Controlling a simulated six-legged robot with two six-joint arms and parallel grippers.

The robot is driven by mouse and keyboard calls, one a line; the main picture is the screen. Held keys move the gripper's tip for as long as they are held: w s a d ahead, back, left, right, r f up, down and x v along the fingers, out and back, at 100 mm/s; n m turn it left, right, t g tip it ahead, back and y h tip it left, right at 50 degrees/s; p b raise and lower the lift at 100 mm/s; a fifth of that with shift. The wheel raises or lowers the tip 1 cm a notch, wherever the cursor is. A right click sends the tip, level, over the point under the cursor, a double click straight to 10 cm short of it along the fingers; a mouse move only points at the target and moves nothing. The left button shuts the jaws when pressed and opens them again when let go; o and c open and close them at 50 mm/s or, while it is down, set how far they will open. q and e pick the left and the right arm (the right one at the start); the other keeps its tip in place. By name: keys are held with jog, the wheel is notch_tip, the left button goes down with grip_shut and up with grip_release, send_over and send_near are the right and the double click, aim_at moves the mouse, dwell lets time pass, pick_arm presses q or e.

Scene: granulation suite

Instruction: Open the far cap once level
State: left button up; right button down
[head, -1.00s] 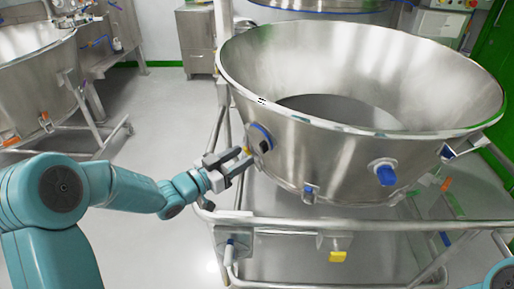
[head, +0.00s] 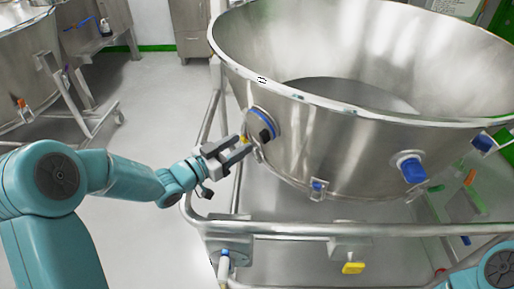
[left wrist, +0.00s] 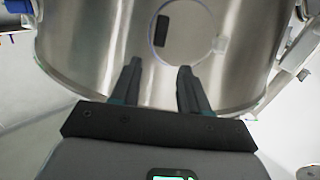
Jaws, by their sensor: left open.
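A large steel bowl-shaped vessel (head: 330,150) fills the right of the head view. On its left wall is a round cap (head: 262,118) with a blue ring and a black handle (head: 265,135). The cap sits closed against the wall. My left gripper (head: 243,147) is open and empty, just left of and below the handle; contact cannot be told here. In the left wrist view the open fingers (left wrist: 160,70) point at the wall, below the round cap (left wrist: 188,40) and its upright black handle (left wrist: 162,30), with nothing between them. My right gripper is out of view.
A blue knob (head: 411,170) and another blue fitting (head: 483,141) are on the vessel wall further right. A steel tube frame (head: 300,229) with a yellow tag (head: 353,268) runs below. Another vessel (head: 30,65) stands at the left, with clear floor between.

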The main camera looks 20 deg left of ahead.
aim_at(261, 139)
pick_arm(q)
jog(key=w+d, duration=0.1)
jog(key=w, duration=0.1)
jog(key=w+d+f+b, duration=0.1)
jog(key=w, duration=0.1)
jog(key=w+d+f+b, duration=0.1)
jog(key=w, duration=0.1)
jog(key=shift+w+d, duration=0.1)
jog(key=shift+d, duration=0.3)
grip_shut()
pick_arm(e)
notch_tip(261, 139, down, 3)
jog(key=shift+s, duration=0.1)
